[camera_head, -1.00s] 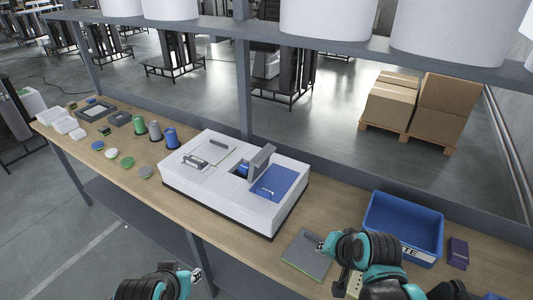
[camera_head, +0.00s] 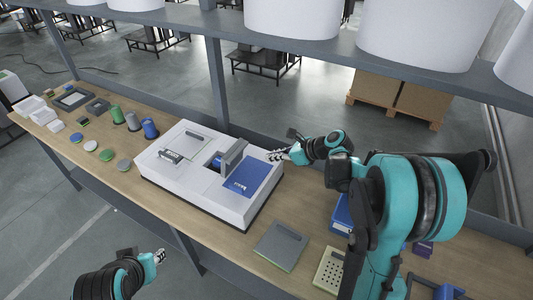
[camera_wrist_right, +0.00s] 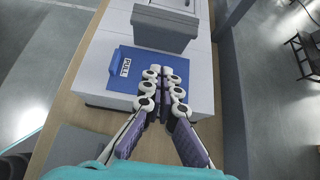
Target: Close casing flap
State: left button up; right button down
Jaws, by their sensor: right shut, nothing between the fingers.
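The white casing (camera_head: 190,185) stands on the bench. Its grey flap (camera_head: 233,154) stands up, tilted, beside an opening with a blue part (camera_head: 216,161) in it. In the right wrist view the flap (camera_wrist_right: 163,28) rises beyond the blue panel (camera_wrist_right: 118,70) marked PULL. My right gripper (camera_head: 272,156) is shut and empty, at the casing's right edge, to the right of the flap and apart from it. In the wrist view its fingers (camera_wrist_right: 163,72) lie over the blue panel's edge. My left gripper (camera_head: 160,256) is in front of the bench, away from the casing; its jaws are too small to read.
A grey plate (camera_head: 281,246) and a perforated plate (camera_head: 329,271) lie to the right of the casing. A blue bin (camera_head: 342,215) is partly hidden by my right arm. Spools, discs and trays cover the bench's left. A shelf (camera_head: 300,47) with white drums runs above.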

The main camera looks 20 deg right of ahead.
aim_at(240, 153)
jog(key=w+a+f, duration=0.3)
jog(key=w+a, duration=0.4)
jog(key=shift+w+f+b, duration=0.2)
jog(key=shift+f+b, duration=0.2)
jog(key=shift+b, duration=0.05)
jog(key=shift+r, duration=0.1)
jog(key=shift+w+a+r+g+h+p, duration=0.25)
jog(key=shift+a+g+h+p, duration=0.1)
jog(key=shift+p, duration=0.1)
